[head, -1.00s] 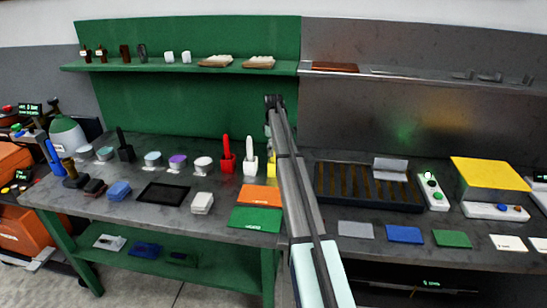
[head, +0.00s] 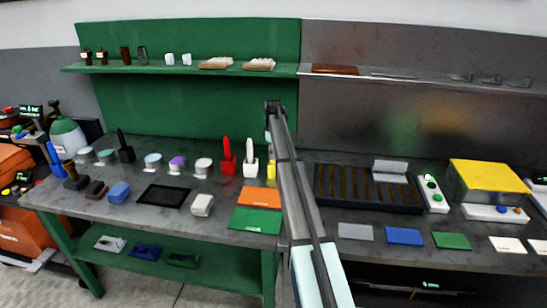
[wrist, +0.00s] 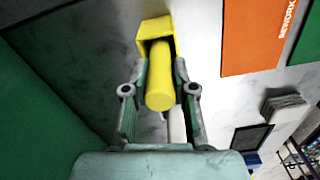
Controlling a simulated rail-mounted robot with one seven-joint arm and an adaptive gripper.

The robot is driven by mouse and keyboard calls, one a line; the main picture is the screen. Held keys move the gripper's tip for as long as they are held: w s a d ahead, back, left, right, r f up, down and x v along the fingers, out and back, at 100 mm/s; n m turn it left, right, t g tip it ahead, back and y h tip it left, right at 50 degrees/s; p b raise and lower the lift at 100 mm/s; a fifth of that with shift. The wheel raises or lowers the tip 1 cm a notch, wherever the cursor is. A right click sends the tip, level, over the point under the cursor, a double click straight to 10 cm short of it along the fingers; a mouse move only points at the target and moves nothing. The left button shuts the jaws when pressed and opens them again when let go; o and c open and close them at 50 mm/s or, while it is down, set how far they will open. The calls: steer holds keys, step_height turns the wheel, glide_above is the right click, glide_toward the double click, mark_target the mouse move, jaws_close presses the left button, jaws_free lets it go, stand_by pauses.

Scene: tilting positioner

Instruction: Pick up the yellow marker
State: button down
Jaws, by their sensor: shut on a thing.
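The yellow marker (wrist: 160,82) is in the middle of the wrist view, its round end toward the camera. Its far end runs to a square yellow holder (wrist: 142,45); I cannot tell how deep it sits in it. My gripper (wrist: 160,105) has one finger on each side of the marker and is shut on it. In the head view the yellow holder (head: 271,170) stands on the bench right of the white marker (head: 250,152) in its holder. My arm hides the fingertips and most of the yellow marker there.
A red marker (head: 227,152) stands in a red holder to the left. The orange mat (head: 260,197) and green mat (head: 255,219) lie in front. A green back panel (head: 190,105) with a shelf (head: 200,68) rises behind. A dark slatted tray (head: 368,187) lies to the right.

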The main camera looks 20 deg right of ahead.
step_height(320, 180, up, 20)
steer(key=b, duration=0.5)
steer(key=shift+b, duration=0.4)
